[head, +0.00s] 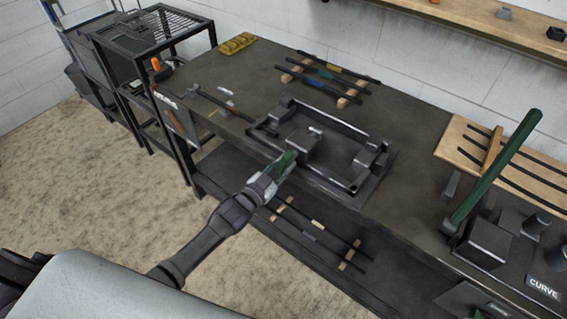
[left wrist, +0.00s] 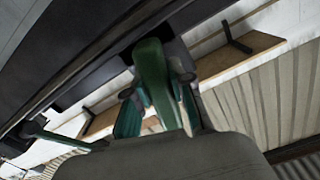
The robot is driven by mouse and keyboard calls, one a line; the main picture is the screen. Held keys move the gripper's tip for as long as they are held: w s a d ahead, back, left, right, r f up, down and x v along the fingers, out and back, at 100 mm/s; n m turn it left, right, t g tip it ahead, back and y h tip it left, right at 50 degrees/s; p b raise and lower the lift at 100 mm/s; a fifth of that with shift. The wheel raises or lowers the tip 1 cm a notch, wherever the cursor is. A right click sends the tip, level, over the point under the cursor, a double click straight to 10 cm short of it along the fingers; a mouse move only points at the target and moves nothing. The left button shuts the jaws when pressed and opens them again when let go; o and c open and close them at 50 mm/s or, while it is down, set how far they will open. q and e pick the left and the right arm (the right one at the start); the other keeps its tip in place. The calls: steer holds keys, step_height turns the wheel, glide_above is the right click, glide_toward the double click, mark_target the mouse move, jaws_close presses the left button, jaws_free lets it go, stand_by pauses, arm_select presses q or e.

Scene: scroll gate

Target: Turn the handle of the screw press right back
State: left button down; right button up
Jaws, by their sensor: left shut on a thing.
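The screw press (head: 345,133) is a dark metal frame with raised blocks, standing at the front edge of the dark workbench. A green handle (head: 287,160) shows at its near side. My left gripper (head: 272,177) reaches up from the lower left and is shut on this handle. In the left wrist view the green handle (left wrist: 151,72) runs between the fingers of the left gripper (left wrist: 158,112). The gripper hides part of the handle in the head view. My right gripper is not in view.
A bender with a long green lever (head: 495,168) and a "CURVE" label stands at the bench's right. Dark bars on wooden blocks (head: 347,100) lie behind the press. A hammer (head: 215,101) and yellow gloves (head: 237,43) lie left. A lower shelf (head: 235,187) holds more bars.

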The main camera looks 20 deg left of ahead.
arm_select(q)
steer(key=shift+s+f+n, duration=0.1)
steer(key=shift+f+n, duration=0.05)
steer(key=shift+n, duration=1.05)
steer(key=shift+d, duration=0.1)
steer(key=c, duration=1)
jaws_free()
steer(key=v, duration=1.2)
